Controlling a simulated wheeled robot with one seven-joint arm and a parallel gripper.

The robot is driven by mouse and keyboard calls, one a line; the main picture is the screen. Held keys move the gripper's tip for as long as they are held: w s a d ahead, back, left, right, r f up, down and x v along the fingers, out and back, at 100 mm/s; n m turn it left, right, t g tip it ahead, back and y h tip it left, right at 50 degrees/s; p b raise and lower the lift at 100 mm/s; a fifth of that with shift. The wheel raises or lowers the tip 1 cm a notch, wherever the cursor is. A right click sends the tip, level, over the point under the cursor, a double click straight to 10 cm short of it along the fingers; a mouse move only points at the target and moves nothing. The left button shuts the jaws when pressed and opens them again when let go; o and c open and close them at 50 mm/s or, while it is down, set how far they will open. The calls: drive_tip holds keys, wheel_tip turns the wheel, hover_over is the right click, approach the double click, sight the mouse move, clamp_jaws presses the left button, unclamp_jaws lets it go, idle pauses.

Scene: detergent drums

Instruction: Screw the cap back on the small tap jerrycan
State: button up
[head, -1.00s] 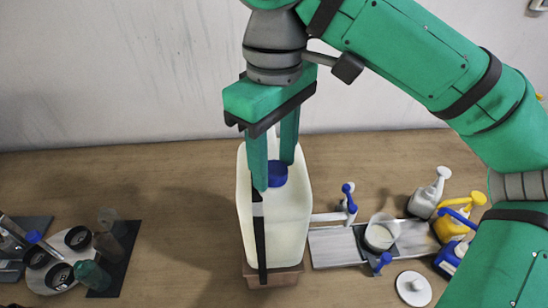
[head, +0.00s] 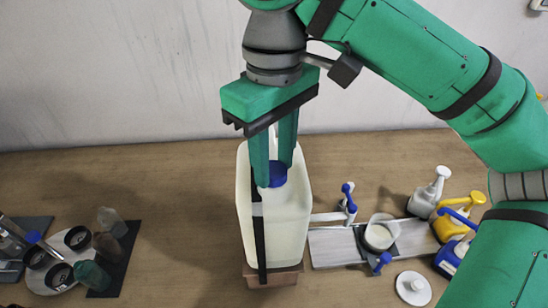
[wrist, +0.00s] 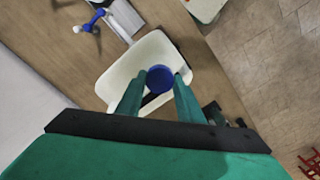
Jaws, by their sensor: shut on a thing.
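The tap jerrycan (head: 287,225) is a tall, pale, translucent container standing upright on a brown block (head: 286,277). A white spout with a blue tap (head: 349,198) sticks out at its right. The round blue cap (head: 277,174) sits at the jerrycan's top. My gripper (head: 275,172) points down from above and is shut on the cap, one finger on each side. In the wrist view the cap (wrist: 160,78) shows between the two green fingertips, over the pale jerrycan (wrist: 148,52). The neck under the cap is hidden, so I cannot tell how it sits.
Dark pots and small bottles (head: 91,275) crowd the left. Bare table separates them from the jerrycan.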

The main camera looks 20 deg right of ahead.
drive_tip(key=m, duration=0.4)
drive_tip(key=shift+m, duration=0.3)
drive_tip(key=shift+f, duration=0.1)
drive_tip(key=shift+a+m, duration=0.1)
drive_tip(key=shift+m, duration=2.7)
drive_tip(key=shift+m, duration=1)
drive_tip(key=m, duration=0.3)
drive_tip(key=shift+m, duration=0.4)
